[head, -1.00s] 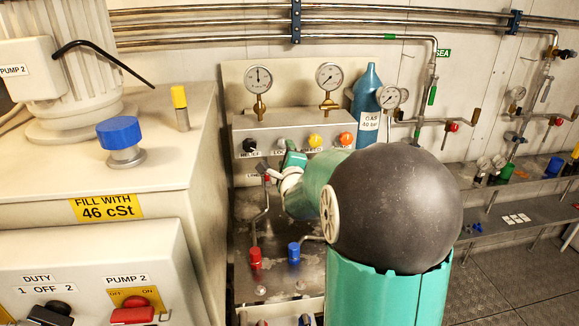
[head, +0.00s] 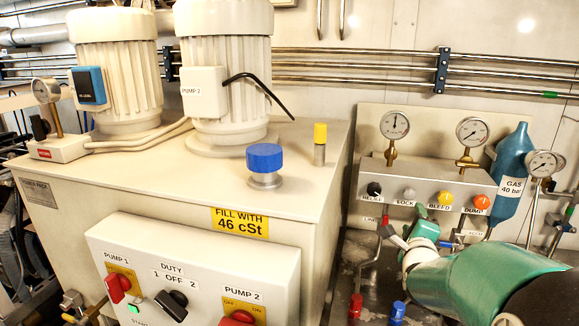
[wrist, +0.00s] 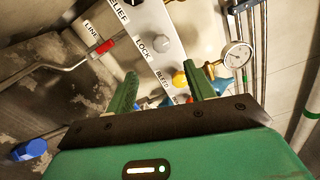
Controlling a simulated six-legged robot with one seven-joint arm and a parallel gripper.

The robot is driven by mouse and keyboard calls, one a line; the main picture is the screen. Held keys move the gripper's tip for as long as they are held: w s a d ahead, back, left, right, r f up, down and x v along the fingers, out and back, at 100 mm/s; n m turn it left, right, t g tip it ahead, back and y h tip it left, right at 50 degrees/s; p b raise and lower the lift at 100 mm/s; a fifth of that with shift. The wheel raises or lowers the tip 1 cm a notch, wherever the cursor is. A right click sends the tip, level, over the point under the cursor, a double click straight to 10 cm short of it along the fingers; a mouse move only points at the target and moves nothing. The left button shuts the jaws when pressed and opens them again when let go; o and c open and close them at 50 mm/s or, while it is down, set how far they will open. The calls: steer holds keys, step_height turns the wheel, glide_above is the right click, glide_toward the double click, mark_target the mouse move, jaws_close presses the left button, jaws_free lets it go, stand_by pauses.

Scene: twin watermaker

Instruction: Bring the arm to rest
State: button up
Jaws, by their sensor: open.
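My gripper (head: 408,232) is just in front of the lower part of the valve panel (head: 440,182), below the lock and bleed knobs. In the wrist view its two green fingers (wrist: 162,70) stand apart with nothing held between them. They point toward the panel near the lock knob (wrist: 162,41) and the yellow bleed knob (wrist: 180,79). My green arm reaches in from the lower right of the head view. The fingertips are small in the head view, and I cannot tell whether they touch the panel.
A red-handled line valve (wrist: 104,44) and a pressure gauge (wrist: 238,56) are close to the fingers. A blue gas bottle (head: 512,165) stands at the right. The cream tank (head: 100,185) and pump control box (head: 190,265) fill the left. A blue-capped valve (wrist: 30,150) is low left.

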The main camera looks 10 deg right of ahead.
steer(key=s+a+n+g+y, duration=0.2)
steer(key=s+a+n+y, duration=0.15)
steer(key=a+n, duration=0.4)
steer(key=s+a+n+g+y, duration=0.25)
steer(key=s+a+n, duration=0.3)
steer(key=a, duration=0.35)
steer(key=s+a+f+n+g+y, duration=0.1)
steer(key=s+a+n+g, duration=0.2)
steer(key=s+n, duration=0.3)
steer(key=s+a+f+n+g, duration=0.2)
steer(key=s+a+n, duration=0.4)
steer(key=s, duration=0.3)
steer(key=shift+s+f+n+g+y, duration=0.15)
steer(key=shift+s+n+g+y, duration=0.15)
steer(key=shift+n+g+y, duration=0.25)
